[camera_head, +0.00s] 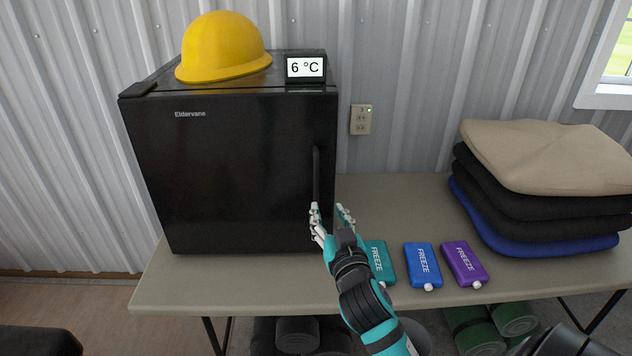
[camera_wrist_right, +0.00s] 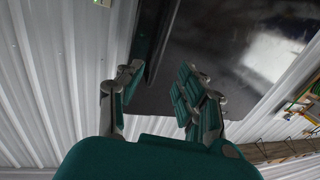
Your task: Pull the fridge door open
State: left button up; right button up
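The small black fridge (camera_head: 235,165) stands on the table, its door shut and facing me. Its vertical black handle (camera_head: 316,172) is near the door's right edge. My right gripper (camera_head: 329,209) is open at the handle's lower end, its fingers pointing up toward the door. In the right wrist view, my open right gripper (camera_wrist_right: 160,90) has the dark fridge front (camera_wrist_right: 205,65) beyond its fingers. I cannot tell whether the fingers touch the handle. My left gripper is not in view.
A yellow hard hat (camera_head: 222,45) and a 6 °C display (camera_head: 306,67) sit on the fridge. Teal (camera_head: 380,264), blue (camera_head: 422,266) and purple (camera_head: 464,263) freeze packs lie on the table (camera_head: 240,290) near my right arm.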

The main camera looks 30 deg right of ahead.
aim_at(316, 187)
jog(key=p+x, duration=0.1)
jog(key=x, duration=0.9)
jog(key=shift+w+d, duration=0.2)
jog(key=shift+w, duration=0.35)
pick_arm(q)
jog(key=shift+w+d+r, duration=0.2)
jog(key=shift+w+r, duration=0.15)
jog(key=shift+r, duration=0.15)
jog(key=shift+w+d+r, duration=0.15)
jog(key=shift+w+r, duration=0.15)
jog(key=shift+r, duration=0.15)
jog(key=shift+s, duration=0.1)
pick_arm(e)
grip_shut()
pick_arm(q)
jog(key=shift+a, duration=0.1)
pick_arm(e)
jog(key=shift+f, duration=0.1)
